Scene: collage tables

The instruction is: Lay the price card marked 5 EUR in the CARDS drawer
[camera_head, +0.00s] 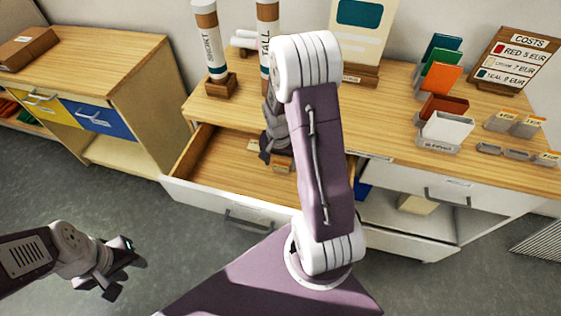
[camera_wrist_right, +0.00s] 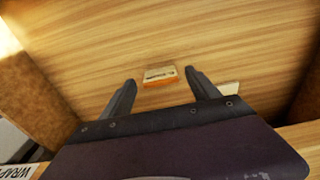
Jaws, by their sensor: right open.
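A drawer (camera_head: 215,170) in the middle cabinet stands pulled open. My right gripper (camera_head: 277,155) is down inside it, largely hidden by its own arm. In the right wrist view its jaws (camera_wrist_right: 163,82) are apart and empty. A small card with an orange edge (camera_wrist_right: 160,76) lies on the drawer floor just beyond and between the fingertips; its print is too small to read. A small card (camera_head: 282,164) also shows by the gripper in the head view. My left gripper (camera_head: 118,272) hangs over the floor at lower left, away from everything. No CARDS label is readable.
Price cards (camera_head: 501,120) in grey holders stand on the right of the tabletop, near coloured boxes (camera_head: 442,78). A COSTS sign (camera_head: 515,60) lists prices. Labelled tubes (camera_head: 209,45) stand behind the drawer. A left cabinet (camera_head: 95,75) has yellow and blue drawers. A WRAP label (camera_wrist_right: 14,173) shows in the wrist view.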

